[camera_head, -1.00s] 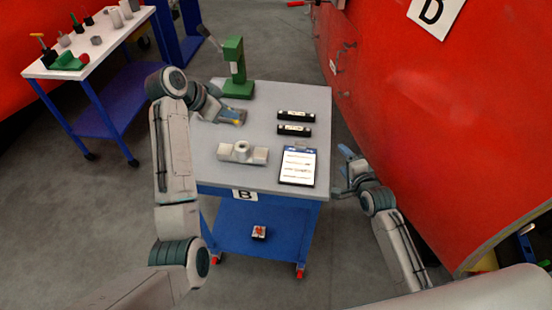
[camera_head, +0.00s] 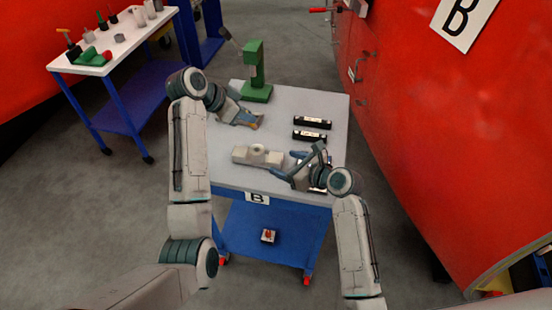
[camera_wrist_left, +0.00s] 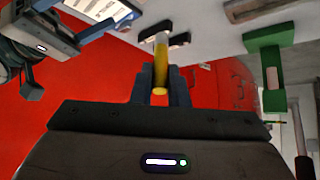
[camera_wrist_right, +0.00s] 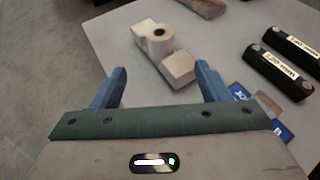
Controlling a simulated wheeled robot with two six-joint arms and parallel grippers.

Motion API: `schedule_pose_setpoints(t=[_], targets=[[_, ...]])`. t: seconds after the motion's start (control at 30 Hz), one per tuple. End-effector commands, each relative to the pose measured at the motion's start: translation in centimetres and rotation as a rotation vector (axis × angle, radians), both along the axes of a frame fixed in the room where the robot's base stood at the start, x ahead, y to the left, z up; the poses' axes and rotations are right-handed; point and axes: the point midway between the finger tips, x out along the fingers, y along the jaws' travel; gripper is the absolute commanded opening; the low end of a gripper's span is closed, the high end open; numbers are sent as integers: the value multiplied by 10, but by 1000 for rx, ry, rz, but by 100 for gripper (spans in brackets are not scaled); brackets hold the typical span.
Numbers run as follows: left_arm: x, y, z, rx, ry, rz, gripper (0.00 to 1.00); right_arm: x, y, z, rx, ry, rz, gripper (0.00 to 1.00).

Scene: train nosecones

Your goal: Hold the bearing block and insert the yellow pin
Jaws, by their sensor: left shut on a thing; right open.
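The pale bearing block (camera_head: 258,155) lies on the grey table top near its front left. In the right wrist view the block (camera_wrist_right: 178,65) shows a raised round boss with a hole, just beyond my right fingers. My right gripper (camera_wrist_right: 161,75) is open and empty. In the head view it (camera_head: 297,164) is just right of the block, apart from it. My left gripper (camera_wrist_left: 160,88) is shut on the yellow pin (camera_wrist_left: 160,65), which has a paler end. In the head view my left gripper (camera_head: 255,121) is above the table, behind the block; the pin is barely visible there.
A green press (camera_head: 256,75) stands at the table's back left. Two black labelled bars (camera_head: 312,123) lie at the right. A clipboard (camera_wrist_right: 270,115) lies partly under my right gripper. A white side table (camera_head: 115,40) holds small parts. The red train nose (camera_head: 430,130) rises at right.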

Motion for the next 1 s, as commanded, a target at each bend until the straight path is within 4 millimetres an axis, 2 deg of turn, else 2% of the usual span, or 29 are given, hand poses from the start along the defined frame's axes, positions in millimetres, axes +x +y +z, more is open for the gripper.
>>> schedule_pose_setpoints(t=[0.5, 0.7, 1.0], targets=[[0, 0, 0, -1, 0, 0, 0, 63, 56, -34, -2, -2, 0, 69], [0, 0, 0, -1, 0, 0, 0, 74, 66, -41, -3, -3, 0, 69], [0, 0, 0, -1, 0, 0, 0, 75, 68, -42, -3, -3, 0, 69]])
